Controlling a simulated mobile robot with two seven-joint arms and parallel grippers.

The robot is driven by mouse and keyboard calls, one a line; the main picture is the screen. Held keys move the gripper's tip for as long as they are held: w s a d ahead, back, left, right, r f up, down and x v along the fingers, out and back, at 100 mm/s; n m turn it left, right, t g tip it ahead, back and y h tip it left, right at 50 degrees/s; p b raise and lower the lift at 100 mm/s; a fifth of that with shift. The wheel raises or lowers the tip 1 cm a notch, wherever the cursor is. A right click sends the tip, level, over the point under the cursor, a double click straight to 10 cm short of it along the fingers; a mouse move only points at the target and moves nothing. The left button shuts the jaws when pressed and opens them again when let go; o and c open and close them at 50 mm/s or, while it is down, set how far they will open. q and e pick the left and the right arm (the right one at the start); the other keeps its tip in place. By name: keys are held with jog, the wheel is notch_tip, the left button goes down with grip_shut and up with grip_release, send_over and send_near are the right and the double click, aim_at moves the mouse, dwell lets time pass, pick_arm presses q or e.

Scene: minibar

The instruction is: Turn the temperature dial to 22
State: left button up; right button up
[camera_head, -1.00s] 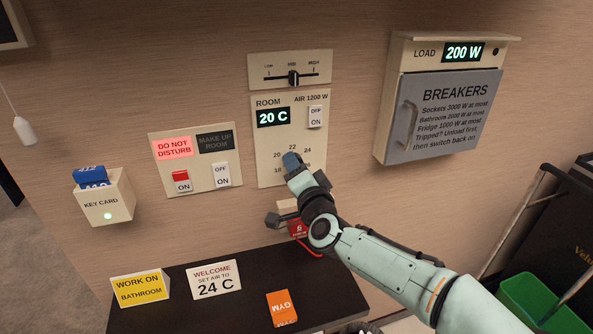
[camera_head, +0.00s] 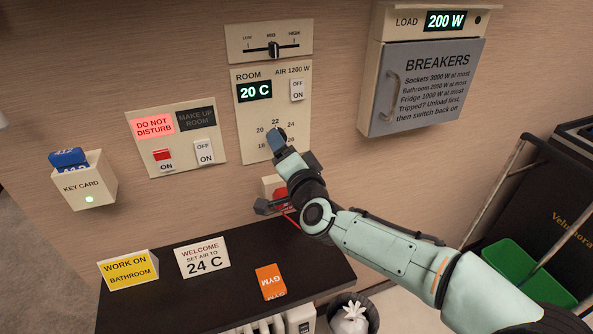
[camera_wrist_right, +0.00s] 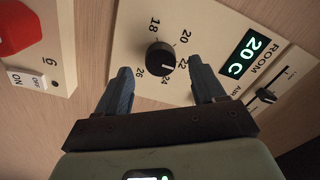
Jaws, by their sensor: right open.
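The temperature dial (camera_wrist_right: 160,57) is a round black knob on the white room panel, ringed by numbers from 18 to 26. A small pale mark on it faces the 22–24 side; its exact setting is hard to tell. My right gripper (camera_wrist_right: 164,88) is open, its two dark fingers on either side of the dial's lower edge in the wrist view, with no clear contact. In the head view my right gripper (camera_head: 276,142) covers the dial below the number 22. The room display (camera_head: 255,91) reads 20 C. My left gripper is not in view.
An ON/OFF switch (camera_head: 298,90) and a slider (camera_head: 274,49) are close above the dial. A red-button panel (camera_head: 176,138) is to the left, the breaker box (camera_head: 424,85) to the right. A dark shelf (camera_head: 223,293) with cards, one reading 24 C (camera_head: 202,257), lies below.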

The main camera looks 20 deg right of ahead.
jog(key=s, duration=1)
jog(key=shift+s+d, duration=0.15)
jog(key=shift+s, duration=0.15)
